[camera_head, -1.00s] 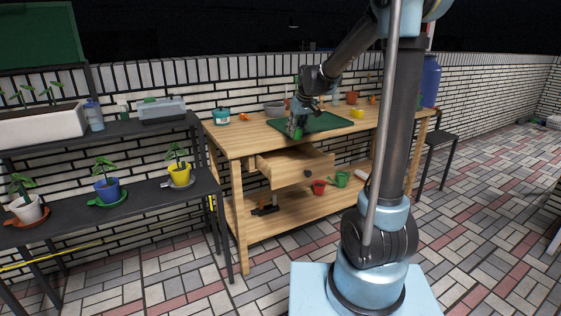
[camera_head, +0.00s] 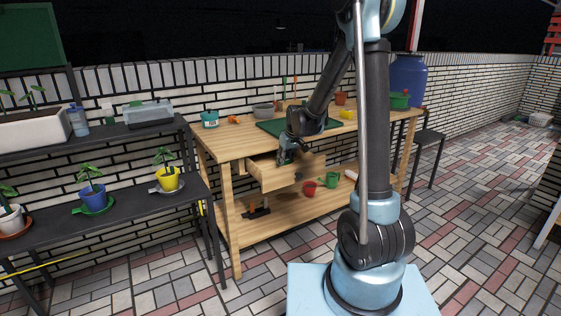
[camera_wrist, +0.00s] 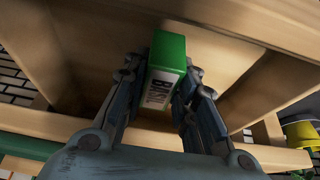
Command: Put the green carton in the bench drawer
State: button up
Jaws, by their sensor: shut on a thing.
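The green carton (camera_wrist: 168,55), with a white label and dark lettering, is between the fingers of my gripper (camera_wrist: 160,85) in the wrist view. The gripper is shut on it. The bench drawer (camera_head: 283,177) is pulled out of the wooden bench. My gripper (camera_head: 284,158) is at the open drawer in the head view, and the carton is too small or hidden to make out there. In the wrist view the drawer's wooden floor and walls (camera_wrist: 225,60) surround the carton. I cannot tell whether the carton touches the drawer floor.
A green mat (camera_head: 270,127) lies on the bench top (camera_head: 222,146). A red pot (camera_head: 309,188) and a green watering can (camera_head: 330,180) stand on the lower shelf. A dark shelf with potted plants (camera_head: 168,181) stands left, and a stool (camera_head: 428,138) right.

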jog(key=w+a, duration=0.2)
jog(key=w, duration=0.1)
jog(key=shift+w+a, duration=0.25)
jog(key=shift+s+d+f, duration=0.1)
jog(key=shift+f, duration=0.45)
jog(key=shift+f, duration=0.1)
jog(key=o, duration=1)
jog(key=shift+c, duration=0.2)
